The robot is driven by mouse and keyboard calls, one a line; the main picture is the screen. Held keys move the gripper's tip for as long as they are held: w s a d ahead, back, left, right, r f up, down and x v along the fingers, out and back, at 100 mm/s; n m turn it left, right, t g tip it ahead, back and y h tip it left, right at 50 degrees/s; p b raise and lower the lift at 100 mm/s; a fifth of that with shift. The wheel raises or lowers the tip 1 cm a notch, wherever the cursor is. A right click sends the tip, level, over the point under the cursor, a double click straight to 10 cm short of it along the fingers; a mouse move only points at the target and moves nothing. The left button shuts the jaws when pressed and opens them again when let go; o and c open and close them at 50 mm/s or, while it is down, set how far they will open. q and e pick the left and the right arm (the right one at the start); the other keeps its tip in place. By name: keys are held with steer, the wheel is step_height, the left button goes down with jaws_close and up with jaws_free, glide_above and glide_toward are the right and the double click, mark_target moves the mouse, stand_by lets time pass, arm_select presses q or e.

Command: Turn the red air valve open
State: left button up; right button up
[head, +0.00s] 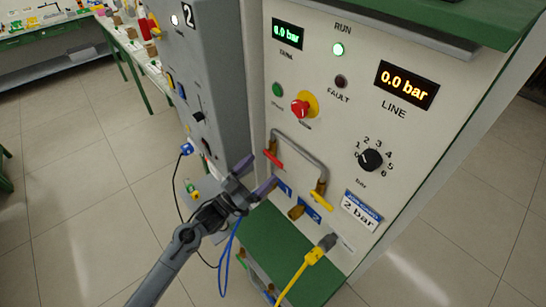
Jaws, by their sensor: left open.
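The red air valve's lever (274,159) is on the left leg of a grey bent pipe on the front of the light panel. It lies slanted across the pipe, down to the right. A brass fitting shows just above it. My left gripper (254,177) is open and empty, just below and left of the red lever. Its two dark purple-grey fingers point up and right towards the panel. The fingers look apart from the lever, though the exact depth gap is hard to tell. My right gripper is not in view.
A yellow lever (321,201) sits on the pipe's right leg. A red stop button (301,107) and a black dial (371,160) are above. The LINE display (406,84) reads 0.0 bar. A yellow cable (301,277) hangs below. A grey cabinet (205,70) stands left.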

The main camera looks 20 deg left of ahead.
mark_target(272, 158)
arm_select(q)
steer(key=x, duration=0.6)
steer(key=shift+w+d, duration=0.15)
steer(key=shift+w, duration=0.05)
